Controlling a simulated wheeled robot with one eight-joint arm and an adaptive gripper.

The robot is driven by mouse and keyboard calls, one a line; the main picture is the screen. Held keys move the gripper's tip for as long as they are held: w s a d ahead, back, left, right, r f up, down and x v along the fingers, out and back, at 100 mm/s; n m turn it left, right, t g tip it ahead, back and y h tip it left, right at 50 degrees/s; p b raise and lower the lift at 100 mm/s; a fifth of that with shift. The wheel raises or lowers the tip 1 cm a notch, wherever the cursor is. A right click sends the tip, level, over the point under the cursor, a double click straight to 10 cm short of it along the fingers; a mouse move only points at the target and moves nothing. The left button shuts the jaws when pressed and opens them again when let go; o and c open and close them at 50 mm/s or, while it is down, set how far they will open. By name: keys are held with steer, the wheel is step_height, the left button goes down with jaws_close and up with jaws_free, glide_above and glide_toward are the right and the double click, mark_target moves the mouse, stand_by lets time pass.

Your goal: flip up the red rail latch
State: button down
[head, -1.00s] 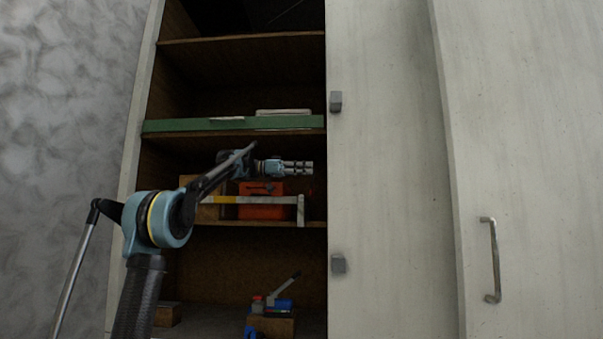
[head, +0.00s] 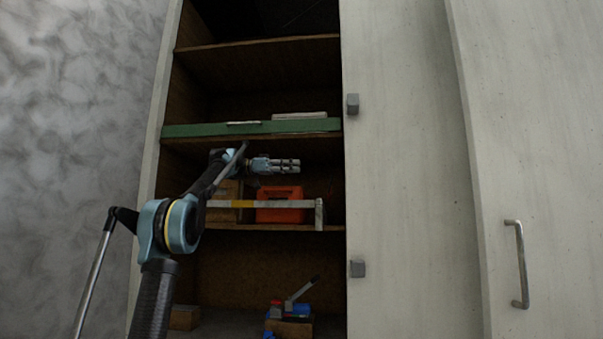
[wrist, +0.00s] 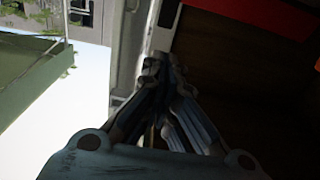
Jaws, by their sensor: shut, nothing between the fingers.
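A pale rail with a yellow section (head: 250,204) runs across the front of the middle shelf, ending in a grey upright piece (head: 319,213) at the right. I cannot make out the red latch as a separate part in the head view. A red strip (wrist: 250,12) shows at the top of the wrist view; I cannot tell whether it is the latch. My gripper (head: 297,166) is shut and empty, pointing right, above the rail and short of its right end. Its fingers also show close together in the wrist view (wrist: 163,65).
An orange-red box (head: 280,195) sits behind the rail. A green shelf edge (head: 250,129) is above my gripper. A block with a blue clamp-like device (head: 290,312) is below. A pale door (head: 400,180) stands to the right.

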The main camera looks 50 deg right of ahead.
steer(key=shift+r+v, duration=0.2)
steer(key=shift+v, duration=0.9)
